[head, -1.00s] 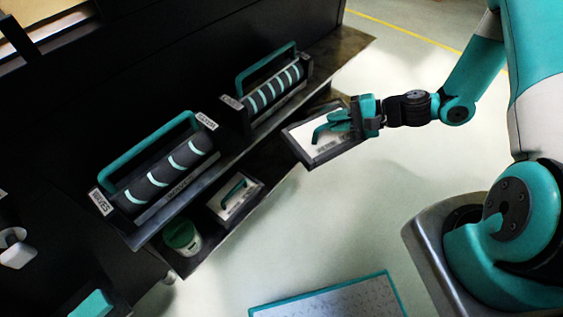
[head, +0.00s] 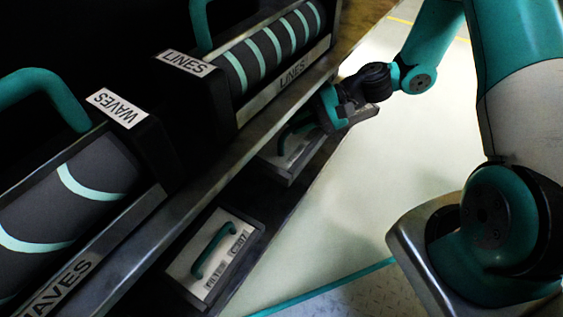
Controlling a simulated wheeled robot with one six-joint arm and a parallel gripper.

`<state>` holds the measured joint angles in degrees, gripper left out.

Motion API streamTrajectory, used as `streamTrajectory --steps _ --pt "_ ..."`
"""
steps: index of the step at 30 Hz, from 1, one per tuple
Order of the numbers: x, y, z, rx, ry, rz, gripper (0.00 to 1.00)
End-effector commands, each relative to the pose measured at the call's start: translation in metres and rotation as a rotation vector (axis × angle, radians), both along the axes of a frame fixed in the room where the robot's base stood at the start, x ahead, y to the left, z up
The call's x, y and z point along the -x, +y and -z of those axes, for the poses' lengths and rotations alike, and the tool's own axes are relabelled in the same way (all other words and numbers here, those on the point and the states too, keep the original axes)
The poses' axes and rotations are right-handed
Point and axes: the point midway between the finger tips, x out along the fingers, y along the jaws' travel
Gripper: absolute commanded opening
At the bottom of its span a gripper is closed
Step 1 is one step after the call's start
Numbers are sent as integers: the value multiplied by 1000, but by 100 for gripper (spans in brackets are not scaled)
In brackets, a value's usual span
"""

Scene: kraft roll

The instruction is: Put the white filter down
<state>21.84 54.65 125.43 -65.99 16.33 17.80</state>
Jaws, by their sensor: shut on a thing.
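The white filter (head: 282,146) is a flat white panel in a dark frame with a teal handle. My gripper (head: 322,113) is shut on it at the handle's right end, in the upper middle of the head view. The filter is at the low ledge, below the upper shelf's edge. My gripper and the shelf edge hide part of it, and I cannot tell whether it touches the ledge. A second white filter (head: 228,262) with a teal handle and printed label lies on the low ledge, nearer and to the left.
The upper shelf holds a dark roller marked WAVES (head: 80,205) and one marked LINES (head: 265,50), both with teal handles. The shelf's metal edge (head: 225,160) runs close beside my gripper. Pale floor (head: 400,150) lies open to the right.

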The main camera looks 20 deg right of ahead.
Motion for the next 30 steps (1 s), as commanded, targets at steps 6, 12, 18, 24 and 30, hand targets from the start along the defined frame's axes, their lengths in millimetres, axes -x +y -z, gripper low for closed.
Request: streamTrajectory --steps 6,12,18,24,30 --pt "1 2 34 -1 2 -6 0" --pt "1 3 57 -1 1 -7 0" --pt "1 2 90 -1 2 -5 0" --pt "0 0 101 0 -2 -2 0" --pt "0 0 101 0 0 -2 0"
